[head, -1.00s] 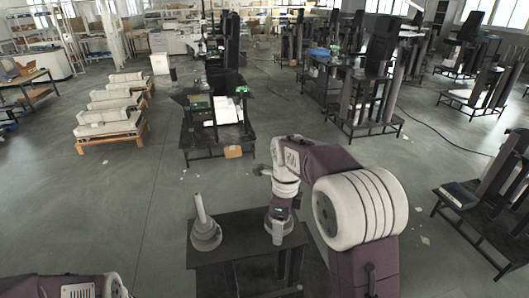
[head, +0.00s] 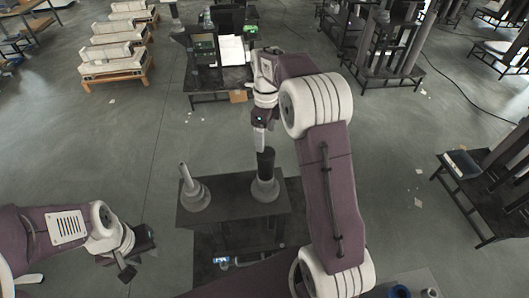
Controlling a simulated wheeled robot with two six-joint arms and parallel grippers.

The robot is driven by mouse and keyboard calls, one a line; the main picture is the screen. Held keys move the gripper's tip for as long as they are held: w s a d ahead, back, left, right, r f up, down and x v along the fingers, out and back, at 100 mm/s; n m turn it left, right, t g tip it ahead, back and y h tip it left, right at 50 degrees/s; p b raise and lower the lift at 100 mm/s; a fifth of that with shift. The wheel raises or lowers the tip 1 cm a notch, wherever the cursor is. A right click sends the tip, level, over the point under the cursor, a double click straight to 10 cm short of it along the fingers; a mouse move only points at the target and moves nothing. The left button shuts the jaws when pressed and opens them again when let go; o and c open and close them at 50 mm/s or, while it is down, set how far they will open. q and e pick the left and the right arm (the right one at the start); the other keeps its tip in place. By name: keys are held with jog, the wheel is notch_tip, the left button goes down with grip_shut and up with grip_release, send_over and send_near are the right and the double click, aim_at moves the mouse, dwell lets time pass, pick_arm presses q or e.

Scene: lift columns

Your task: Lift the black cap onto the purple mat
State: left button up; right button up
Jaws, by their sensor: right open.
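A dark table (head: 235,205) stands in front of me. A black cylinder (head: 265,163), which may be the black cap, stands upright on a round grey base (head: 264,190) at the table's right side. My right gripper (head: 259,148) is open, just above and slightly left of the cylinder's top in the picture. I cannot tell whether it touches the cylinder. My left gripper (head: 137,256) is open and empty, left of the table. I cannot make out a purple mat.
A slim grey post on a round base (head: 195,195) stands at the table's left side. A blue-and-white item (head: 221,261) lies below the table's front. A blue ring (head: 400,291) shows at the bottom right. Open floor lies left of the table.

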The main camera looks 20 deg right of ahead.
aim_at(265, 152)
jog(key=f, duration=0.2)
jog(key=d+f, duration=0.1)
jog(key=shift+w+d+f+p, duration=0.1)
jog(key=shift+w+f+p, duration=0.05)
jog(key=shift+w+p, duration=0.2)
jog(key=shift+f, duration=0.35)
jog(key=shift+s, duration=0.1)
jog(key=shift+s+a+f+p, duration=0.25)
jog(key=shift+a+f+p, duration=0.45)
jog(key=shift+f+p, duration=0.25)
notch_tip(265, 152, down, 3)
jog(key=shift+w+d+r+p, duration=0.1)
jog(key=shift+w+r+p, duration=0.1)
jog(key=shift+p, duration=0.15)
jog(key=shift+w+d+f, duration=0.15)
jog(key=shift+d+f, duration=0.05)
jog(key=shift+f, duration=0.2)
jog(key=shift+a+r, duration=0.1)
jog(key=shift+a, duration=0.05)
jog(key=c, duration=1)
pick_arm(q)
jog(key=r, duration=0.3)
jog(key=shift+w+d+r, duration=0.15)
jog(key=shift+w+d, duration=0.05)
jog(key=shift+d, duration=0.15)
pick_arm(e)
jog(key=c, duration=0.5)
